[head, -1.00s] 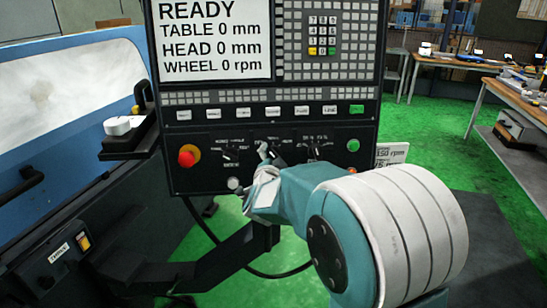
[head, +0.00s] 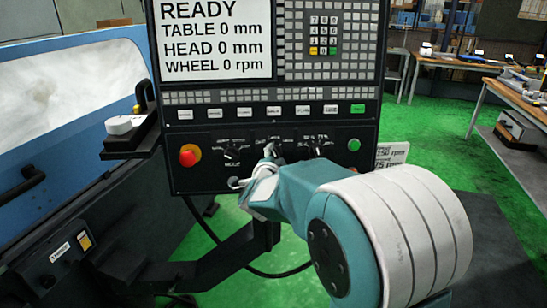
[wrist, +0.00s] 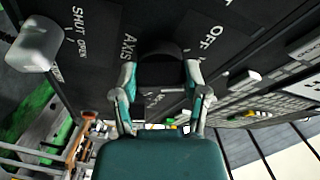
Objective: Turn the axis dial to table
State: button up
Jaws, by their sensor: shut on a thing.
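The axis dial is a dark round knob (wrist: 162,66) beside the printed word AXIS in the wrist view. My gripper (wrist: 160,75) has one finger on each side of the knob and is shut on it. In the head view my gripper (head: 269,158) reaches the middle of the lower control panel (head: 210,180) and mostly hides the axis dial. The dial's pointer setting cannot be read in either view. The screen (head: 215,40) reads READY, TABLE 0 mm, HEAD 0 mm, WHEEL 0 rpm.
Other dark dials sit left (head: 232,153) and right (head: 318,151) of my gripper. A red button (head: 188,155) is further left, a green button (head: 353,145) further right. A pale lever knob (wrist: 36,44) stands close by, near SHUT and OPEN labels.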

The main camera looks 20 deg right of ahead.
jog(key=m+g, duration=0.1)
jog(key=m, duration=0.3)
jog(key=shift+m, duration=0.4)
jog(key=shift+d+f, duration=0.1)
jog(key=o, duration=1.1)
jog(key=shift+o, duration=0.2)
jog(key=shift+s+a, duration=0.25)
jog(key=shift+s, duration=0.1)
jog(key=v, duration=1.1)
jog(key=shift+r, duration=0.25)
